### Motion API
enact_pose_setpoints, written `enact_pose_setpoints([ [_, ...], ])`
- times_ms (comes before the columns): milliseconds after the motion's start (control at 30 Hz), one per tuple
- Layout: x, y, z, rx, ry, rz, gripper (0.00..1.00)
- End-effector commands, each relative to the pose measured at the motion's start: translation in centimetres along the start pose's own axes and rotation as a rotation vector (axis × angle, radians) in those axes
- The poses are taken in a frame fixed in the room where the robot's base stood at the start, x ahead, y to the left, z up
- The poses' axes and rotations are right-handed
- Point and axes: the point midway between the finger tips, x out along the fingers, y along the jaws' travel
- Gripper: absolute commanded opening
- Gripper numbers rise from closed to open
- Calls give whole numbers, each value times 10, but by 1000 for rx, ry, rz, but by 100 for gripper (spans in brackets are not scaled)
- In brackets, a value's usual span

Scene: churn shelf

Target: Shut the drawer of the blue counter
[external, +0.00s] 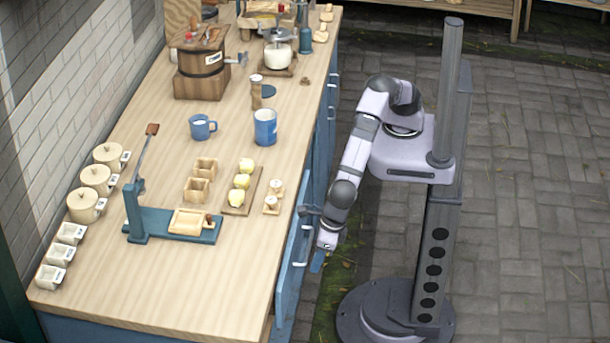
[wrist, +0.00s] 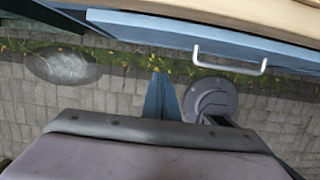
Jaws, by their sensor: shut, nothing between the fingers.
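The blue counter (external: 160,331) has a pale wooden top and runs along the left side of the external view. Its drawer (external: 290,272) at the near end stands out a little from the counter side. The drawer's blue front also crosses the top of the wrist view (wrist: 150,27), with a pale bar handle (wrist: 230,68). My gripper (external: 317,262) is shut and empty, pointing down just outside the drawer front. Its blue fingers show in the wrist view (wrist: 162,95), apart from the handle and to its left. The drawer's inside is mostly hidden.
The countertop holds a teal press (external: 170,222), lidded pots (external: 84,205), a blue mug (external: 202,127), a blue canister (external: 265,127) and a wooden churn (external: 202,70). Open paving (external: 530,200) lies to the right. A grey oval (wrist: 62,67) lies on the ground.

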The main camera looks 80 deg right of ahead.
Motion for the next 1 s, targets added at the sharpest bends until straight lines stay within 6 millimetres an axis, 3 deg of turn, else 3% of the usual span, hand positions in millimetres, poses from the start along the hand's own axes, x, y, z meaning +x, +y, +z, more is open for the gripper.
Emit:
enact_pose_setpoints([
  [133,-17,0,0,0,-1,1,0],
  [367,-27,0,0,-1,0,-1,0],
  [467,-27,0,-3,-6,0,0,24],
  [567,-21,5,-18,-32,1,4,28],
  [667,4,6,-55,-96,9,-18,28],
  [767,46,0,-108,-188,18,-65,28],
  [900,123,-27,-182,-386,-22,-169,28],
  [1000,164,-64,-189,-594,-156,-327,28],
])
